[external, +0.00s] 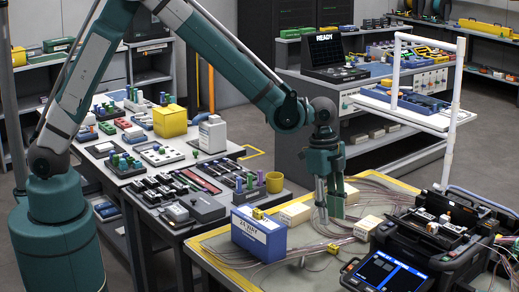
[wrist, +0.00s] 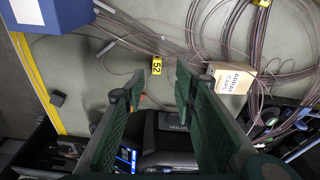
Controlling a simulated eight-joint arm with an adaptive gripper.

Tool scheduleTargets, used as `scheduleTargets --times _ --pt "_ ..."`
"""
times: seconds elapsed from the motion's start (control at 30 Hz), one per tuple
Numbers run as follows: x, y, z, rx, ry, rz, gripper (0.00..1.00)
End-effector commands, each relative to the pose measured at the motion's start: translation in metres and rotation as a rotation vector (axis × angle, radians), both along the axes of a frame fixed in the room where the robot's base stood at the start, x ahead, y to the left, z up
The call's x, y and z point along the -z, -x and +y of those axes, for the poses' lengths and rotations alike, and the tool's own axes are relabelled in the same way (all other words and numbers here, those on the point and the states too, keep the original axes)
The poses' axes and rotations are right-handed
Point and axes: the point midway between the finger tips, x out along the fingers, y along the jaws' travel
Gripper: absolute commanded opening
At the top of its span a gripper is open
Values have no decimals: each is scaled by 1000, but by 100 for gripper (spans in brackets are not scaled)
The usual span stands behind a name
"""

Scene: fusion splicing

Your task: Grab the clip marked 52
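The clip marked 52 (wrist: 156,66) is a small yellow tag with dark digits. In the wrist view it lies on thin cables over the light worktop, just beyond my fingertips. A small yellow clip (external: 333,248) on the cables in the external view appears to be the same one; its number is too small to read there. My gripper (wrist: 157,88) is open and empty, its two green fingers apart with the clip just past the gap between them. In the external view my gripper (external: 330,210) points down above the worktop, higher than the clip.
A blue box (external: 258,234) with another yellow clip (external: 257,213) stands left of my gripper. A black splicer (external: 432,238) with a lit screen is at right. Cream boxes (external: 367,227) and looped cables lie around. An ARRAY CAPS box (wrist: 233,80) is right of the clip.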

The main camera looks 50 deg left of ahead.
Motion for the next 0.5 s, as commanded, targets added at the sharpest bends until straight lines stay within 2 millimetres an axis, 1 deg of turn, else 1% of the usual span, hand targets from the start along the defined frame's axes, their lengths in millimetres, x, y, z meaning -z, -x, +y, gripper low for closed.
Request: scheduleTargets --times 0.03,0.13,0.5 --pt "5 1 -6 11 -2 3 28" --pt "11 2 -12 26 -3 6 28" --pt "13 2 -13 31 -4 8 28"
